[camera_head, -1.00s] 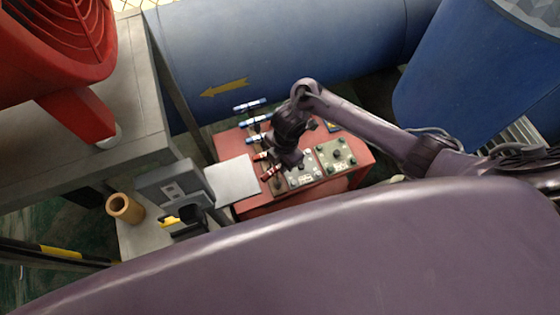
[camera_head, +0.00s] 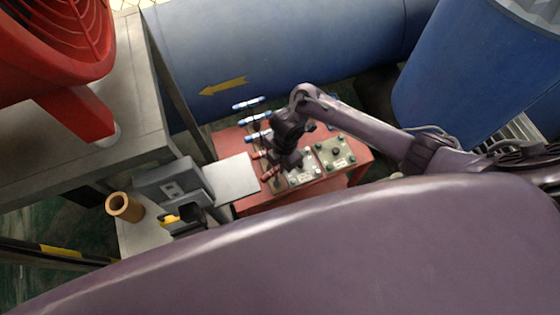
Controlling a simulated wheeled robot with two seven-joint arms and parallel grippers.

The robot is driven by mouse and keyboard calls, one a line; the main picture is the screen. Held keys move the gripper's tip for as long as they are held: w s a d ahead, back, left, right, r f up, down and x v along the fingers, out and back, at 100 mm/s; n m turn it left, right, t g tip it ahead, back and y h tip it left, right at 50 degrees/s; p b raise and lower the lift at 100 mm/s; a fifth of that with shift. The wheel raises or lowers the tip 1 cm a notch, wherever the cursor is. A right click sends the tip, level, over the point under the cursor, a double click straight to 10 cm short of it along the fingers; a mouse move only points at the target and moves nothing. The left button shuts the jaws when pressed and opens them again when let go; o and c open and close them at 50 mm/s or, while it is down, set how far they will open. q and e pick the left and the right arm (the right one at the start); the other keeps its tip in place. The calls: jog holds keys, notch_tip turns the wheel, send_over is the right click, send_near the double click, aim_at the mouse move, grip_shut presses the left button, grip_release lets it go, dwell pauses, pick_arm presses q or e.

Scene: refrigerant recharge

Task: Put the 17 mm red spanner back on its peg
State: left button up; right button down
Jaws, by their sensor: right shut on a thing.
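My right gripper (camera_head: 290,160) reaches in from the right over a red table (camera_head: 357,176). It points down, and its fingertips are dark and small in the head view. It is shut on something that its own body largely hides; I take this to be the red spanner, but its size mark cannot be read. A red piece (camera_head: 271,174) shows just left of the fingertips; I cannot tell whether the gripper touches it. Another red piece (camera_head: 258,155) lies a little farther back. No peg can be made out clearly. My left gripper is not in view.
Several blue-and-white pieces (camera_head: 249,104) line the table's left side. A grey bench (camera_head: 140,240) with a tan cup (camera_head: 124,207) is at left. A blue tank (camera_head: 300,40) is behind.

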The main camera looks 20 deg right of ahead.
jog(key=c, duration=1.3)
grip_release()
jog(key=r, duration=0.2)
jog(key=r+p, duration=0.1)
jog(key=r, duration=0.2)
jog(key=d+r+p, duration=0.1)
jog(key=r, duration=0.1)
jog(key=shift+w+r, duration=0.15)
jog(key=shift+r, duration=0.15)
